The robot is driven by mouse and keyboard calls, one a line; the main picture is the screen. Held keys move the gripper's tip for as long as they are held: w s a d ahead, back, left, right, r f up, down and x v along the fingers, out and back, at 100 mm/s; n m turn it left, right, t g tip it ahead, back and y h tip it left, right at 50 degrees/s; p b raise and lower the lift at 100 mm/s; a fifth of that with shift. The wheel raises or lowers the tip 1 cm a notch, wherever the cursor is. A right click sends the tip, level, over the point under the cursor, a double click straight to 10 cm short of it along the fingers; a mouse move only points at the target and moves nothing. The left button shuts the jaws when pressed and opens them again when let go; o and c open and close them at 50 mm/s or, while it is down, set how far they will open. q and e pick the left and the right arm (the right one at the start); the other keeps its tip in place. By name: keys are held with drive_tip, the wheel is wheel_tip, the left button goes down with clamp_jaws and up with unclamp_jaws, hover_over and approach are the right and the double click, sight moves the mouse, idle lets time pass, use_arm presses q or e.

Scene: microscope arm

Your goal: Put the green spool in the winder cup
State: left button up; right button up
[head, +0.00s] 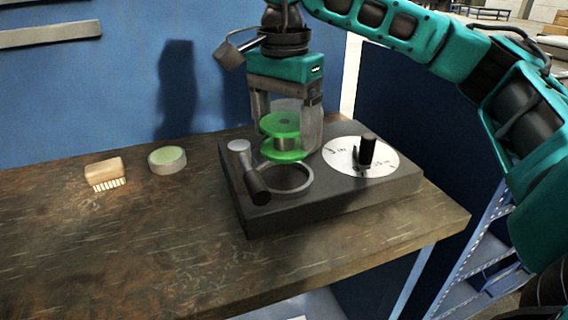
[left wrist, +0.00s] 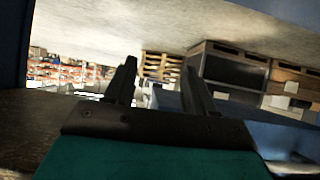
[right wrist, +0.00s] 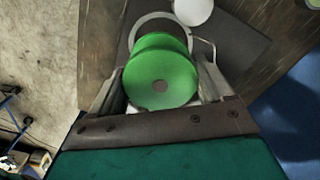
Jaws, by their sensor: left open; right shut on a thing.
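The green spool (head: 283,123) is held between the fingers of my right gripper (head: 287,128), which is shut on it. It also fills the space between the fingers in the right wrist view (right wrist: 160,75). The spool hangs upright above the back of the winder's ring-shaped cup (head: 287,178), which sits on a dark base block (head: 330,204). In the right wrist view the spool covers part of the ring. I cannot tell the exact gap between spool and cup. My left gripper (left wrist: 160,85) is open and empty, turned toward the room, away from the bench.
A crank with a dark handle (head: 258,188) stands at the cup's left. A white dial (head: 372,160) with a black knob (head: 366,150) is at its right. A brush (head: 104,171) and a round green-topped tin (head: 167,160) lie left on the wooden bench (head: 110,245). The bench's front left is clear.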

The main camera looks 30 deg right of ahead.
sight(284, 155)
drive_tip(key=shift+f, duration=0.65)
wheel_tip(284, 155, down, 3)
drive_tip(key=shift+f+b, duration=0.2)
drive_tip(key=shift+b, duration=0.25)
drive_tip(key=shift+f, duration=0.4)
drive_tip(key=shift+f, duration=0.15)
drive_tip(key=o, duration=1)
